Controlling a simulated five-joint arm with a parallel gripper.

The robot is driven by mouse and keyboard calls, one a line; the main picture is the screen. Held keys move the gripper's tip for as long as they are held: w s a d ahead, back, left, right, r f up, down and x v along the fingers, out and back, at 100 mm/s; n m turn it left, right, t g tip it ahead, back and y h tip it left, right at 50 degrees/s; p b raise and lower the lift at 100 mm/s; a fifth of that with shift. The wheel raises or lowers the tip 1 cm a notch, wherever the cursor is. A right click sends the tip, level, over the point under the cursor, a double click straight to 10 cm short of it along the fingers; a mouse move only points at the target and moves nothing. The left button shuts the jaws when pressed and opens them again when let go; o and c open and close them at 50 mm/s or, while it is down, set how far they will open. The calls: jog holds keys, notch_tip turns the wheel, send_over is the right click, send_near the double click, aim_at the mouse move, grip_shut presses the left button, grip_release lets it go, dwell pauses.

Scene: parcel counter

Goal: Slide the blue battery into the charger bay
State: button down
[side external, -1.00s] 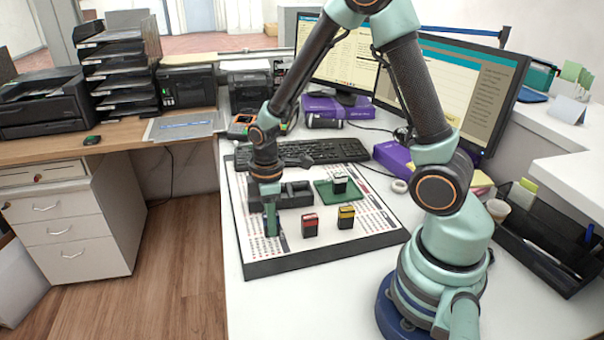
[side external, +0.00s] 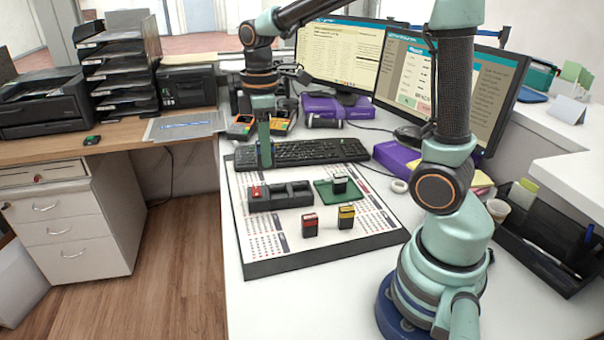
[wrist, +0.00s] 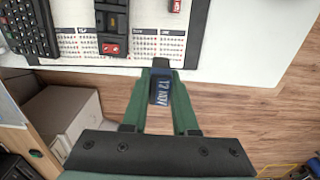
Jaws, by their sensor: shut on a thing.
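My gripper (side external: 265,150) is shut on the blue battery and holds it up near the left end of the keyboard, behind the charger. In the wrist view the blue battery (wrist: 160,90) sits between the green fingertips, its light lettering showing. In the side view it is mostly hidden by the fingers. The charger also shows in the wrist view (wrist: 113,22), apart from the held battery.
A red-topped battery (side external: 309,225) and a yellow-topped battery (side external: 346,217) stand on the mat (side external: 270,262) in front of the charger. A pale-topped battery (side external: 340,183) stands on a green tray (side external: 325,192) to its right. The keyboard (side external: 320,151) lies behind.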

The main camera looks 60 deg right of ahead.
jog(key=shift+m, duration=0.3)
jog(key=shift+w+d+f, duration=0.9)
jog(key=shift+d+f, duration=0.9)
jog(key=shift+f, duration=0.45)
jog(key=shift+w+d+f, duration=0.9)
jog(key=shift+d+f, duration=0.95)
jog(key=shift+f, duration=0.45)
jog(key=shift+w+d+f, duration=0.9)
jog(key=shift+d+f, duration=0.9)
jog(key=shift+f, duration=0.45)
jog(key=shift+f, duration=1.25)
jog(key=c, duration=0.6)
grip_release()
notch_tip(320, 180, up, 12)
jog(key=shift+r, duration=0.1)
